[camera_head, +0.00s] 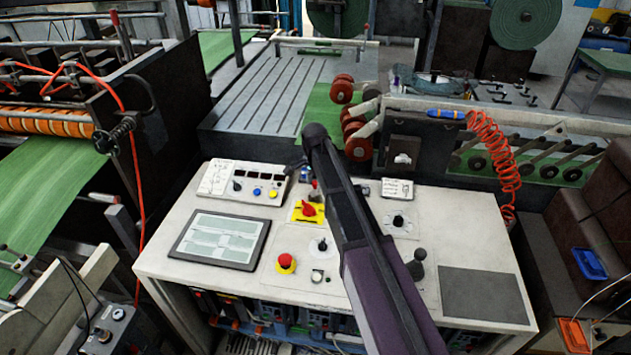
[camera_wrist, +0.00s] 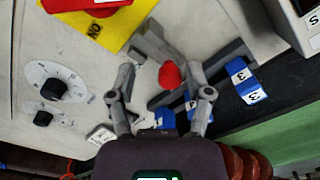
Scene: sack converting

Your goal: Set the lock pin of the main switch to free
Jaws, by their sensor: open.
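The main switch (camera_head: 308,210) is a red rotary handle on a yellow plate on the white console. In the wrist view its red handle (camera_wrist: 88,4) and yellow plate (camera_wrist: 100,28) are cut off at the top left. A small red-tipped knob, seemingly the lock pin (camera_wrist: 170,75), stands beside the plate; in the head view a small red tip (camera_head: 314,190) shows just behind the switch. My gripper (camera_wrist: 160,76) is open, its fingers on either side of the red knob in the picture. I cannot tell whether they touch it. In the head view my arm partly hides this spot.
A red push button (camera_head: 286,262), black knobs (camera_head: 398,220), a joystick (camera_head: 416,262) and a screen (camera_head: 221,239) are on the console. Blue-and-white numbered blocks (camera_wrist: 243,80) lie close to my right finger. A box with buttons (camera_head: 243,182) stands behind the screen.

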